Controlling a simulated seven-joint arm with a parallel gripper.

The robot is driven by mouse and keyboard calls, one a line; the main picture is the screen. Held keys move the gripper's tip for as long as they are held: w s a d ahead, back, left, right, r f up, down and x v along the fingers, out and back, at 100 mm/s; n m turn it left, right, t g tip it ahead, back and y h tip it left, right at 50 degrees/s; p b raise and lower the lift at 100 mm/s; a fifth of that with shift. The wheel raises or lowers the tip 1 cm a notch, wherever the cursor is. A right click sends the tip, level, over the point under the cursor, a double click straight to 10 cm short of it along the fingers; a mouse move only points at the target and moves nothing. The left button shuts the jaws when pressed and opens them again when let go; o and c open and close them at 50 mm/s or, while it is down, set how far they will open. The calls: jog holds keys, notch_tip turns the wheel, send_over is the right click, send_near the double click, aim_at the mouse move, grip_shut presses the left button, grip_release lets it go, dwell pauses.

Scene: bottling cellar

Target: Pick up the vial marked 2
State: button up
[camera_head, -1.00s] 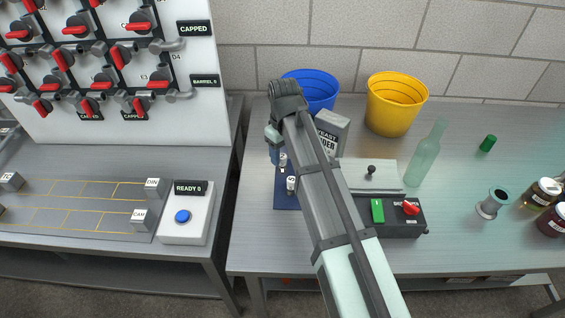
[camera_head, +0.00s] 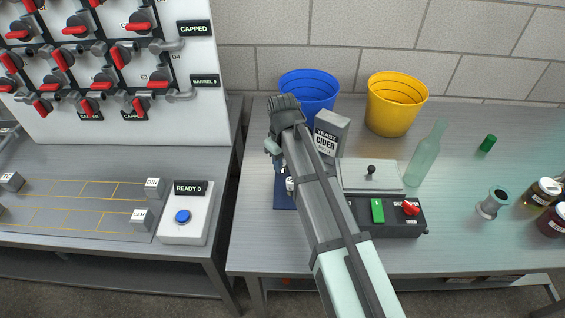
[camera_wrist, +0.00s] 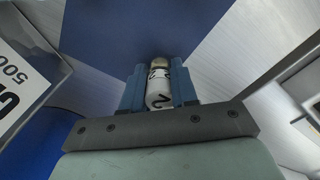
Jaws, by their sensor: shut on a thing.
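A small white vial (camera_wrist: 158,88) with dark marks and a metallic top stands between my gripper's fingers in the wrist view. One mark looks like a 2 turned on its side. My gripper (camera_wrist: 157,80) is shut on this vial, with a blue finger on each side. The dark blue mat (camera_wrist: 110,35) shows beyond it; I cannot tell how high the vial is above it. In the head view my arm mostly hides the gripper (camera_head: 275,148).
A control box (camera_head: 385,232), a lidded case (camera_head: 368,178) and a green bottle (camera_head: 425,158) are to the right. The bench's left front is clear.

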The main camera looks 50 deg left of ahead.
grip_shut()
jog(key=shift+r, duration=0.1)
